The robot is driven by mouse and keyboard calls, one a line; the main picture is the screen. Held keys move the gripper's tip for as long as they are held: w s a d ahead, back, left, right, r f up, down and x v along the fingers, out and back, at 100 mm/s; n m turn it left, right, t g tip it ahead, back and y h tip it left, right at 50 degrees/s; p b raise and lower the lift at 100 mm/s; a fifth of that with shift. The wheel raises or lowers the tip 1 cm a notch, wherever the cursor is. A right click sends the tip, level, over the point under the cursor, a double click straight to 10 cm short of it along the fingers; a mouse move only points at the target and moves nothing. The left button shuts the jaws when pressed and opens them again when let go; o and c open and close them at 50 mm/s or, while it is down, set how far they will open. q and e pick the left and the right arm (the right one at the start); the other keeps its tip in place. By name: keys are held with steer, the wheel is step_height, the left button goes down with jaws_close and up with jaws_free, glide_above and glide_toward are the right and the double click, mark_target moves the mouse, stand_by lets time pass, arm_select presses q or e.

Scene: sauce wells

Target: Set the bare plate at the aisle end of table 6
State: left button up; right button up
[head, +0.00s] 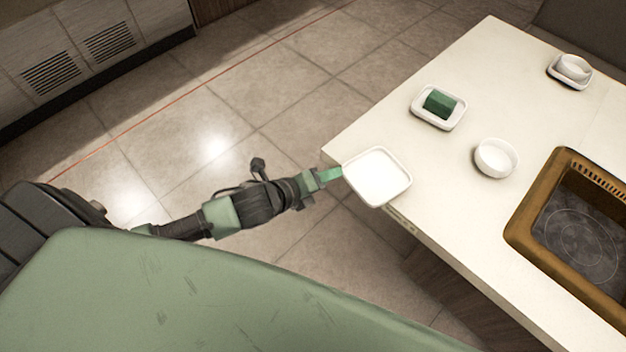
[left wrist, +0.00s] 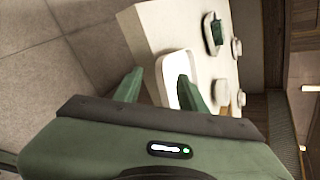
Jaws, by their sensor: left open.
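A bare white square plate (head: 377,176) lies at the near left corner of the pale table (head: 468,226), close to the edge. The plate also shows in the left wrist view (left wrist: 174,66), beyond the fingers. My left gripper (head: 338,174) is at the plate's left rim in the head view. Its two green fingers (left wrist: 158,86) are apart in the left wrist view, with nothing seen held between them. I cannot tell whether a finger touches the rim. My right gripper is not in view.
A white dish with a green block (head: 439,104), a white bowl (head: 496,158) and a small bowl on a dish (head: 570,70) stand on the table. A brown-framed hob (head: 580,235) is set into the right part. Tiled floor (head: 240,110) lies clear left of the table.

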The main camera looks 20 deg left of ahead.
arm_select(q)
steer(key=v, duration=0.6)
steer(key=shift+s, duration=0.1)
